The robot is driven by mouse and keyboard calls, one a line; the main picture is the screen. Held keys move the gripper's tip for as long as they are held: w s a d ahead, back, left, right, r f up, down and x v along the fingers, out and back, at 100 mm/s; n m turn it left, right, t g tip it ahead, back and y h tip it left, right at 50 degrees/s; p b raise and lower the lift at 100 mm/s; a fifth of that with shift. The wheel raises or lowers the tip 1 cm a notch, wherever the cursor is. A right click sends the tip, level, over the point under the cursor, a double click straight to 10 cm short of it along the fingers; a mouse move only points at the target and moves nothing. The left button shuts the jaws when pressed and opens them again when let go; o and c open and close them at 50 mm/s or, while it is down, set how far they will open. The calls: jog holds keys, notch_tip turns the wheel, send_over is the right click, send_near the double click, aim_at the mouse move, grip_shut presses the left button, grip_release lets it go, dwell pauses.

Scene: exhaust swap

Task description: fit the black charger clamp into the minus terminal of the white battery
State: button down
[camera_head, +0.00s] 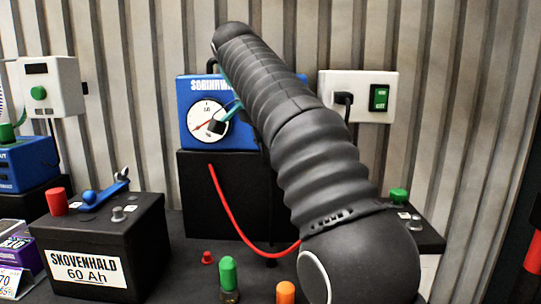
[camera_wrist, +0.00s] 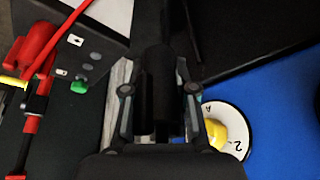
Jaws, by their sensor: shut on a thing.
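My gripper (camera_wrist: 158,100) is shut on a dark, long piece that looks like the black charger clamp (camera_wrist: 155,70) in the wrist view. Its outline is hard to read against the dark background. In the head view my gripper (camera_head: 226,115) is partly hidden by my arm and shows in front of the dial of the blue charger (camera_head: 194,97). I cannot make out a white battery or its minus terminal for sure. A dark-topped unit with a green cap (camera_head: 398,196) at the right is mostly hidden behind my arm.
A black 60 Ah battery (camera_head: 100,243) with a red cap (camera_head: 56,201) stands at the left. A red cable (camera_head: 232,215) hangs in front of the black box (camera_head: 200,180) under the charger. Green (camera_head: 228,272) and orange (camera_head: 286,291) caps stand at the front. A wall socket (camera_head: 358,96) is behind.

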jog(key=shift+d, duration=0.1)
jog(key=s+d+b, duration=0.2)
jog(key=s+d, duration=0.2)
jog(key=d, duration=0.5)
jog(key=s+d+b, duration=0.2)
jog(key=s+d, duration=0.2)
jog(key=d, duration=0.4)
jog(key=s+d+b, duration=0.2)
jog(key=s+d, duration=0.2)
jog(key=d, duration=0.5)
jog(key=shift+d, duration=0.3)
jog(key=shift+f+b, duration=1.75)
jog(key=shift+f, duration=0.6)
jog(key=shift+d+p, duration=0.1)
jog(key=shift+p, duration=0.55)
jog(key=shift+f+b, duration=1.05)
jog(key=shift+f, duration=0.5)
dwell(0.5)
